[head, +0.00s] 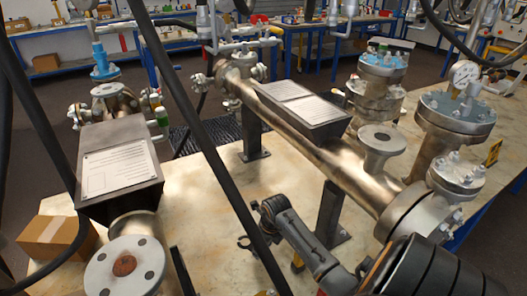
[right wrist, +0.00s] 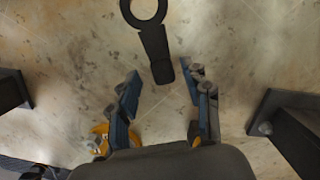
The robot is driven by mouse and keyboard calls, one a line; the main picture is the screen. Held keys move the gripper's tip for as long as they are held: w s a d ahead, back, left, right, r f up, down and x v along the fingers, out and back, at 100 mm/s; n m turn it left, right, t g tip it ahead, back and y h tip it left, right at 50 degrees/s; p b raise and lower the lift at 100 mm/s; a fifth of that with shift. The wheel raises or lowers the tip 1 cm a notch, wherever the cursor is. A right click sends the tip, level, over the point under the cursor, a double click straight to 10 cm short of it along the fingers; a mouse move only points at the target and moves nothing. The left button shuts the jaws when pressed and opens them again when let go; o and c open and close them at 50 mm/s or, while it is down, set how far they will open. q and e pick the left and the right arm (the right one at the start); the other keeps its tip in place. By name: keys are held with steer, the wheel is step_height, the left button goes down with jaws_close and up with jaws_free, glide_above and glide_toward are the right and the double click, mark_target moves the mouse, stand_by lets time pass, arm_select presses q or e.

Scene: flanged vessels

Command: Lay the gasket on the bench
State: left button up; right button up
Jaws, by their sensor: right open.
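A flat black gasket (right wrist: 154,45), a ring with a straight tab, shows at the top of the right wrist view. It appears to lie flat on the pale, stained bench top (right wrist: 70,60), its tab pointing toward my right gripper. My right gripper (right wrist: 162,84) is open and empty, its two fingers apart, with the tab's end just beyond and between the fingertips. I see no finger touching the gasket. In the head view my right arm reaches over the bench (head: 215,215); its fingers are hard to make out there. My left gripper is not in view.
A horizontal metal vessel (head: 330,160) on dark supports (head: 331,205) crosses the bench. Another vessel with an open flange (head: 124,266) stands at left, beside a cardboard box (head: 58,237). Dark feet (right wrist: 290,130) flank my right gripper. Bare bench surrounds the gasket.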

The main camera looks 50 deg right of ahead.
steer(key=v, duration=1.1)
steer(key=shift+r+p, duration=0.15)
steer(key=shift+p, duration=0.15)
